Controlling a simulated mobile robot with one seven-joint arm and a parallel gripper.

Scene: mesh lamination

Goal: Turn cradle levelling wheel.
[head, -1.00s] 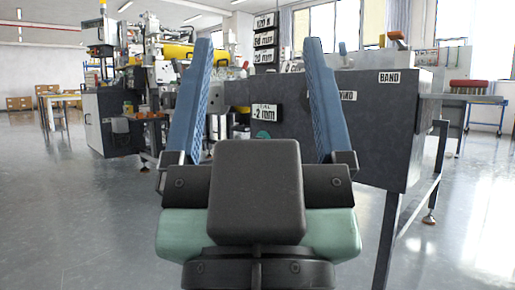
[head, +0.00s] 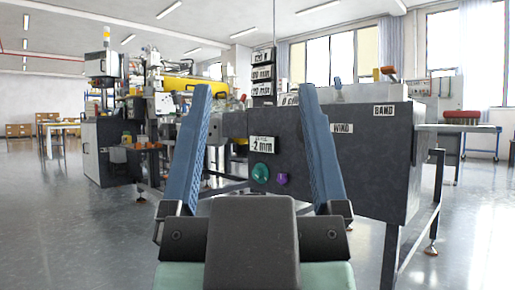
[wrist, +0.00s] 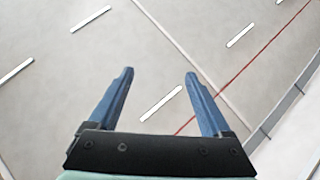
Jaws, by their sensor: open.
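My gripper (head: 254,90) is open and empty, with its two blue fingers pointing up in front of the dark machine cabinet (head: 375,150). A round teal knob or wheel (head: 261,173) and a smaller purple knob (head: 282,179) sit on the cabinet front, seen between the fingers. A "-2 mm" plate (head: 263,145) is just above the teal one. I cannot tell whether either is the cradle levelling wheel. My gripper appears apart from both. In the wrist view, the open gripper (wrist: 158,73) has only the ceiling and its light strips beyond it.
The cabinet has "WIND" and "BAND" (head: 384,110) labels and stands on dark legs (head: 392,240). A machine with a yellow roller (head: 190,83) is behind at left. A table with a red roll (head: 461,117) is at right. The floor is clear at left and right.

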